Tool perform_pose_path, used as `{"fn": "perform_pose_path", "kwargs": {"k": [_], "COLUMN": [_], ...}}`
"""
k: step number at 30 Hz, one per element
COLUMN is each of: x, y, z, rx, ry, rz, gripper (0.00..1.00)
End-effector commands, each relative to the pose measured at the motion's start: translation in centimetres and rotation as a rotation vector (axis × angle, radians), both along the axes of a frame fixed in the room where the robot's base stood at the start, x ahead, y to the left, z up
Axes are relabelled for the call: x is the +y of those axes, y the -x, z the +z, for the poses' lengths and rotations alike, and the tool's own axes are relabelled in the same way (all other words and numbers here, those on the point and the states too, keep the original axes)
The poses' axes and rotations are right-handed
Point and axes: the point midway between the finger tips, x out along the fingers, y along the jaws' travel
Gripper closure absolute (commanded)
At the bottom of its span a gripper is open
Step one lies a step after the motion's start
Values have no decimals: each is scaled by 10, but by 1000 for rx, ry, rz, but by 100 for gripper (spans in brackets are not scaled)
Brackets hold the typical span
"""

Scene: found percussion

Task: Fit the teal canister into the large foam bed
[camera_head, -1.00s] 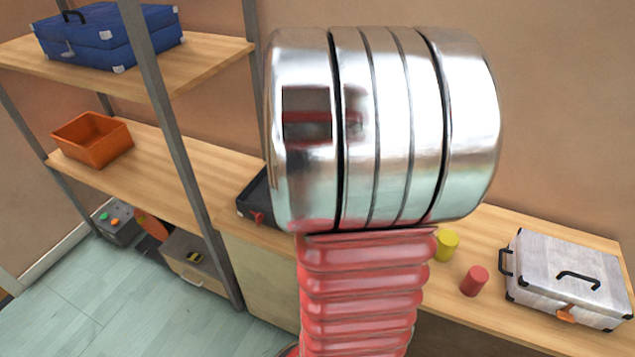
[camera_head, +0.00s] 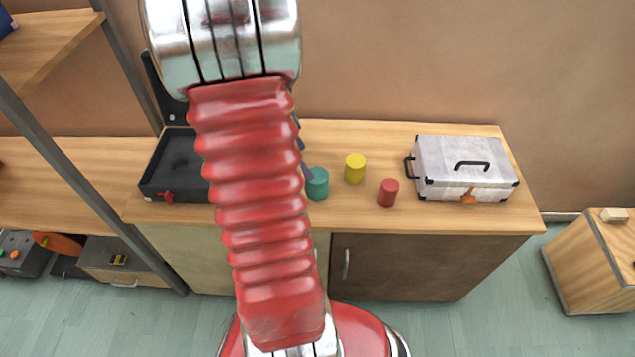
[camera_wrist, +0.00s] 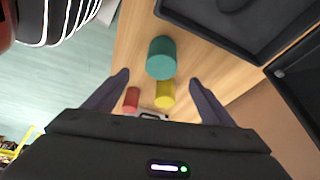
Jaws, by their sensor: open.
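The teal canister (camera_head: 317,184) stands upright on the wooden counter, partly behind my arm in the head view. It also shows in the wrist view (camera_wrist: 161,58), beyond the gap between my fingers. My gripper (camera_wrist: 160,82) is open and empty, with its two dark fingers apart. In the head view my arm hides most of the gripper. An open black case (camera_head: 177,165) lies on the counter left of my arm, and its dark interior (camera_wrist: 232,12) shows in the wrist view. I cannot make out separate foam beds in it.
A yellow canister (camera_head: 356,168) and a red canister (camera_head: 388,192) stand right of the teal one. A closed silver case (camera_head: 465,165) is farther right. A shelf unit (camera_head: 60,150) stands left. The counter's front strip is clear.

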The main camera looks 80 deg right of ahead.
Motion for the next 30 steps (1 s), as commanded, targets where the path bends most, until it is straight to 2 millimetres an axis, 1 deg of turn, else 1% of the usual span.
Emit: {"fn": "perform_pose_path", "kwargs": {"k": [1, 6, 12, 16, 26, 30], "x": [0, -5, -11, -12, -12, -14], "y": [4, 12, 21, 23, 24, 26], "z": [-8, -33, -57, -64, -65, -71], "rx": [3, 2, 1, 0, 0, 2], "ry": [-5, -6, -3, -2, -2, -3], "rz": [-2, -1, 0, 1, 1, 1], "gripper": [23, 23, 23, 23, 23, 23]}}
